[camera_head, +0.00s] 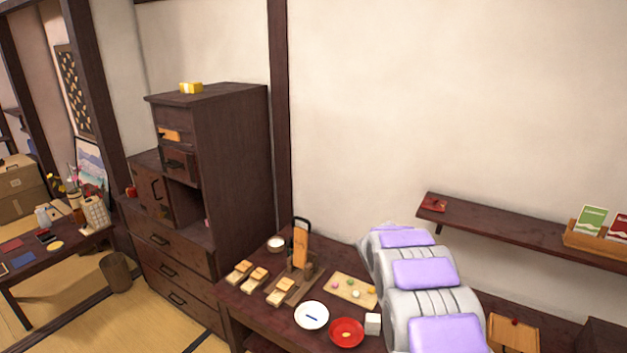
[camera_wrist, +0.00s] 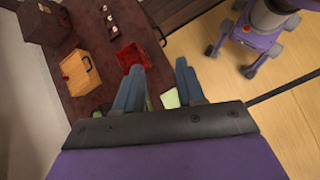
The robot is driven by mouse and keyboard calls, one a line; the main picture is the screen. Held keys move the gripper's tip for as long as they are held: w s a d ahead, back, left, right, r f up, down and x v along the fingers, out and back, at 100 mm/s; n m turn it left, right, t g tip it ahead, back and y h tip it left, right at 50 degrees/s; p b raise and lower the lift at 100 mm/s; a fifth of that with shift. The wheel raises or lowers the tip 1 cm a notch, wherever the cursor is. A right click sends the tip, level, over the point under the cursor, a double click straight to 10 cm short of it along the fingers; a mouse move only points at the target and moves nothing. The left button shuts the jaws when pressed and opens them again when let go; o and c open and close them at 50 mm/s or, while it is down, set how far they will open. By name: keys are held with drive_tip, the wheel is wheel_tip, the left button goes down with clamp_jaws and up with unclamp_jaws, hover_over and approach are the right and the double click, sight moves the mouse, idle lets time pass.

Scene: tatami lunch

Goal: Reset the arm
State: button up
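My gripper (camera_wrist: 158,68) shows in the wrist view with its two blue-grey fingers apart. It is over or near the dark table edge, pointing toward a red tray (camera_wrist: 133,57). A pale green thing (camera_wrist: 170,98) shows between the fingers; I cannot tell how far below them it is, and no grip on it shows. In the head view my grey and purple arm covers the right part of the low table, and my gripper is hidden.
The dark table (camera_head: 262,312) holds a white plate (camera_head: 311,316), a red plate (camera_head: 346,333), a white cube (camera_head: 372,323) and a board of sweets (camera_head: 354,289). A wall shelf (camera_head: 500,226) is at right, a drawer chest (camera_head: 232,160) at left. A wooden box (camera_wrist: 80,73) stands near the red tray.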

drive_tip(key=s+a+r+m+t+y, duration=0.1)
drive_tip(key=s+a+r+m+y, duration=0.15)
drive_tip(key=s+r, duration=0.4)
drive_tip(key=s+a+r+m+y, duration=0.1)
drive_tip(key=s+a+r, duration=0.3)
drive_tip(key=s, duration=0.5)
drive_tip(key=s+a+m+t+y, duration=0.1)
drive_tip(key=s+a, duration=0.3)
drive_tip(key=s, duration=0.5)
drive_tip(key=s+a+m+t+y+b, duration=0.1)
drive_tip(key=s+a, duration=0.3)
drive_tip(key=s, duration=0.4)
drive_tip(key=shift+s+r+m+y+b, duration=0.35)
drive_tip(key=shift+r+m+y, duration=0.1)
drive_tip(key=shift+m, duration=0.4)
